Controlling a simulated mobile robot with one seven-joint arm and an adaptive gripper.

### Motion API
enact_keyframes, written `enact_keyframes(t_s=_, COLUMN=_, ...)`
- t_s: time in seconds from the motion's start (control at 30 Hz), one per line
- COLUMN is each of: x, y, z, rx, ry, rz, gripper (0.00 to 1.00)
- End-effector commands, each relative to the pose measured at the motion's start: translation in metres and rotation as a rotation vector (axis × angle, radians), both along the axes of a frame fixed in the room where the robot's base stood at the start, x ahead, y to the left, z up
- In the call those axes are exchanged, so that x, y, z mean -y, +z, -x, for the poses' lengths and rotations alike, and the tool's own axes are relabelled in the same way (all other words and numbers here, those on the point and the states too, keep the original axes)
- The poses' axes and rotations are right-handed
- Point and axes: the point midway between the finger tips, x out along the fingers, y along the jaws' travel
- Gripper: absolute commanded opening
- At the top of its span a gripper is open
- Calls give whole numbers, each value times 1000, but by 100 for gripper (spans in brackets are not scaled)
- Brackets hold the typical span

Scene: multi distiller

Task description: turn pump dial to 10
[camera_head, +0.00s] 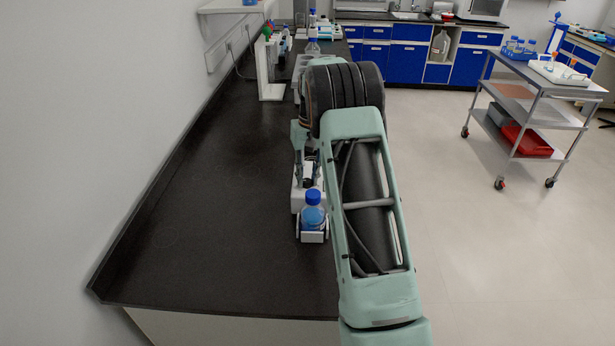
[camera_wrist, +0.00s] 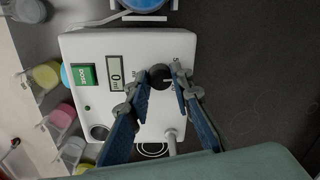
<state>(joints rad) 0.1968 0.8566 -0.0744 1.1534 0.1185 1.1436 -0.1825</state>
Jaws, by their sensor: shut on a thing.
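The pump (camera_wrist: 115,45) is a white box in the wrist view, seen turned sideways. Its small display (camera_wrist: 115,74) reads 0 ml, beside a green DOSE button (camera_wrist: 84,76). The black pump dial (camera_wrist: 160,74) sits near the box's right edge. My gripper (camera_wrist: 162,82) has one finger on each side of the dial and is shut on it. The dial's pointer cannot be made out. In the head view the pump (camera_head: 298,196) is mostly hidden behind my arm, and my gripper is hard to make out there.
A blue-capped bottle (camera_head: 313,212) stands in a holder at the pump's near end. Several colored containers (camera_wrist: 47,74) lie left of the pump in the wrist view. The dark bench top (camera_head: 220,220) is clear on the left. A metal cart (camera_head: 545,100) stands at the right.

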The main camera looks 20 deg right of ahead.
Motion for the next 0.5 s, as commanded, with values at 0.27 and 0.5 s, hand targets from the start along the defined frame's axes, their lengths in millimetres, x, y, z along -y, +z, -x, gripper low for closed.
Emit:
enact_keyframes(t_s=0.27, x=0, y=1, z=-1, rx=4, ry=-77, rz=2, gripper=0)
enact_keyframes(t_s=0.5, x=1, y=2, z=-1, rx=5, ry=-89, rz=2, gripper=0)
